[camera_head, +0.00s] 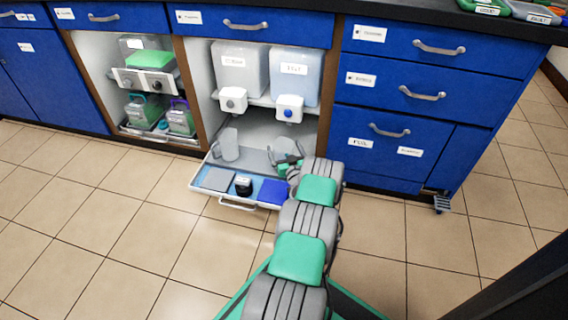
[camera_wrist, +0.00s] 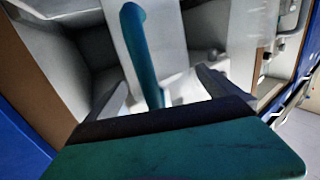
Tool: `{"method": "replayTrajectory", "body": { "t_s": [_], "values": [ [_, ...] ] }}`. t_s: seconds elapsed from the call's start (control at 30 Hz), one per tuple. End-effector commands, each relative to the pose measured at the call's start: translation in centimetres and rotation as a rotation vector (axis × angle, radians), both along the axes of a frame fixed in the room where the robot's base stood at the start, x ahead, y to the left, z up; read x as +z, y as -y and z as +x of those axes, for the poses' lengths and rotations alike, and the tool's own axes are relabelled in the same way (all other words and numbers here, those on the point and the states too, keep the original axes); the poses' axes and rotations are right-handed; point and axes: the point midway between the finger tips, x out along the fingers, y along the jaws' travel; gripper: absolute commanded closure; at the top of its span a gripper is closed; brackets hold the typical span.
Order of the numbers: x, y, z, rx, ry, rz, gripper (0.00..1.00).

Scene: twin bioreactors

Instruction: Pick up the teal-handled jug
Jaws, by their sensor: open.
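The teal handle (camera_wrist: 141,50) of a jug stands between the two fingers of my gripper (camera_wrist: 162,80) in the wrist view. The fingers are open, one on each side of the handle, and no grip on it shows. The pale translucent jug body (camera_wrist: 170,40) is behind the handle. In the head view my gripper (camera_head: 287,165) is at the right back of a pulled-out tray. The jug there is largely hidden by my arm.
The pulled-out tray (camera_head: 222,199) also carries a clear jug (camera_head: 229,145), a grey flat block (camera_head: 217,179), a black-topped jar (camera_head: 243,186) and a blue block (camera_head: 271,191). Two large vessels (camera_head: 240,68) stand above. Blue drawers (camera_head: 410,90) flank the bay on the right. The tiled floor in front is clear.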

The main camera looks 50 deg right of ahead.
Motion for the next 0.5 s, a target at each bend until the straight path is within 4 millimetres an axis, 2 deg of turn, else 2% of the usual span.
{"method": "replayTrajectory", "body": {
  "t_s": [0.23,0.5],
  "values": [
    [0.08,0.16,0.25,0.000,0.000,0.001,0.01],
    [0.06,0.12,0.27,0.001,-0.001,0.002,0.23]
  ]
}}
